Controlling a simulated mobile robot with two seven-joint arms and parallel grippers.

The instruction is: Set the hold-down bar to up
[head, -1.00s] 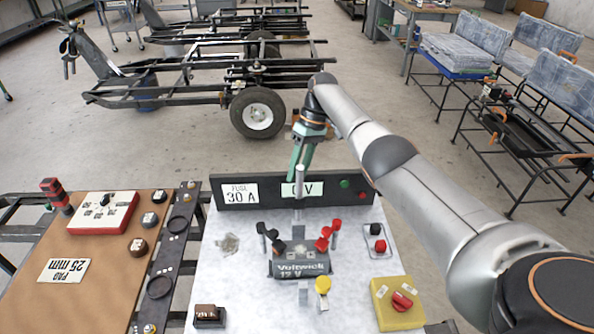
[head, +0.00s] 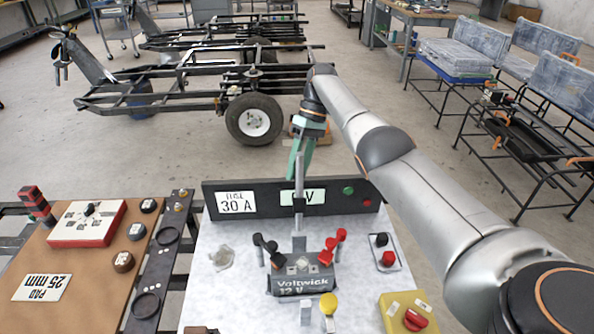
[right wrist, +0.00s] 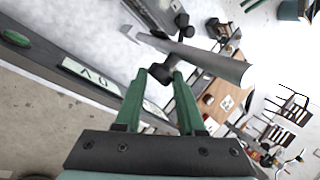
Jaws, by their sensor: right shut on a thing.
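The hold-down bar (head: 299,182) is a slim grey rod rising behind the battery (head: 302,284) labelled Voltwick 12 V. It looks near upright in the head view and crosses in front of the dark sign board. In the right wrist view the grey bar (right wrist: 200,58) runs across just beyond the fingertips, its free end toward the right. My right gripper (head: 299,168), with green fingers, is at the bar's upper part. Its fingers (right wrist: 156,80) stand slightly apart in the wrist view and are shut on the bar; the exact contact is hard to see. My left gripper is out of view.
The dark board (head: 238,201) stands behind the bar with fuse and volt signs. Black and red clamps (head: 328,247) flank the battery. A yellow box (head: 408,313) with a red knob is at front right. A brown panel (head: 80,250) lies left.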

